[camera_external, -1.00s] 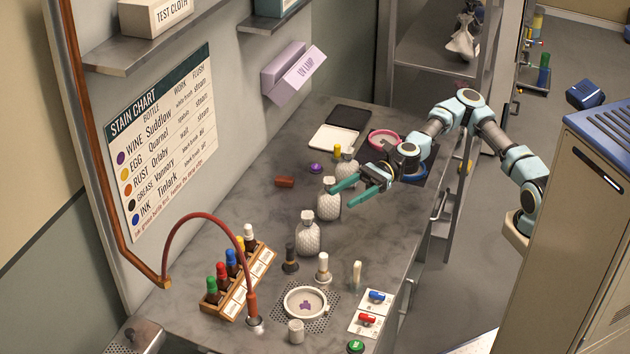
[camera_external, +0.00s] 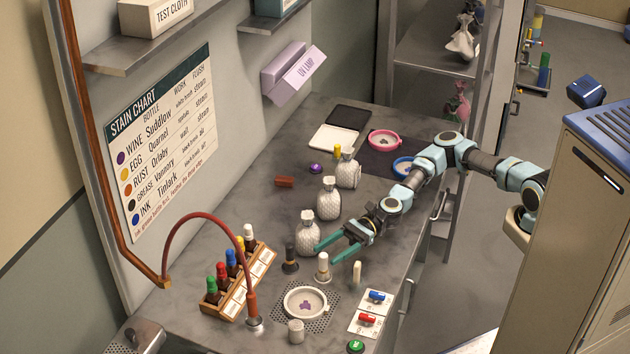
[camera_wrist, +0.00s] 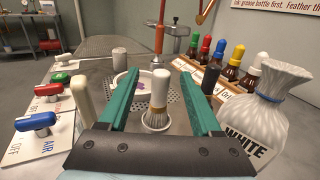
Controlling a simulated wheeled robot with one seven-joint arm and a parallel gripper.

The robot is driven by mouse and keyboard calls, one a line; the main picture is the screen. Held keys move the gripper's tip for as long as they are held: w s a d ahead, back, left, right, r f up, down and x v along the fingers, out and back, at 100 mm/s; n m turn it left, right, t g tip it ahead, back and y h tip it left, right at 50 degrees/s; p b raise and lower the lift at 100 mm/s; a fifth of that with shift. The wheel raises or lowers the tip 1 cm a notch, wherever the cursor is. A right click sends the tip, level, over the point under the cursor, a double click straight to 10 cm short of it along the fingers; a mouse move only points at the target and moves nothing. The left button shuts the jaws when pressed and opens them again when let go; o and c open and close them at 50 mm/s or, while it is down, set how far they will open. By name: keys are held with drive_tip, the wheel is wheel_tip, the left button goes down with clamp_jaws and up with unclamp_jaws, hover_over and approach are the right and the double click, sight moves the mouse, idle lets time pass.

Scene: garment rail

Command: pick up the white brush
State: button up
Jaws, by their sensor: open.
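The white brush (camera_external: 323,270) stands upright on the bench beside the round dish. In the wrist view the white brush (camera_wrist: 159,92) shows a pale handle above grey bristles, which point down. My gripper (camera_external: 325,255) is open, with its green fingers tilted down toward the brush. In the wrist view the brush appears between the two fingers of my gripper (camera_wrist: 157,84), with space on both sides. I cannot tell whether the fingertips have reached the handle's depth.
A dark brush (camera_external: 290,260) stands left of the white brush and a pale slim tool (camera_external: 357,274) stands right. A white bag (camera_wrist: 270,110) marked WHITE is close to the right finger. The dish (camera_external: 305,302), bottle rack (camera_external: 240,290) and switches (camera_external: 369,310) lie nearby.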

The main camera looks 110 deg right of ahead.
sight(320, 258)
drive_tip(key=p+x, duration=0.2)
drive_tip(key=x, duration=0.2)
drive_tip(key=shift+w+a+r, duration=0.1)
drive_tip(key=shift+w+r, duration=0.05)
drive_tip(key=shift+w, duration=0.25)
drive_tip(key=shift+w+a+p, duration=0.1)
drive_tip(key=shift+w+p, duration=0.2)
drive_tip(key=shift+w, duration=0.15)
clamp_jaws()
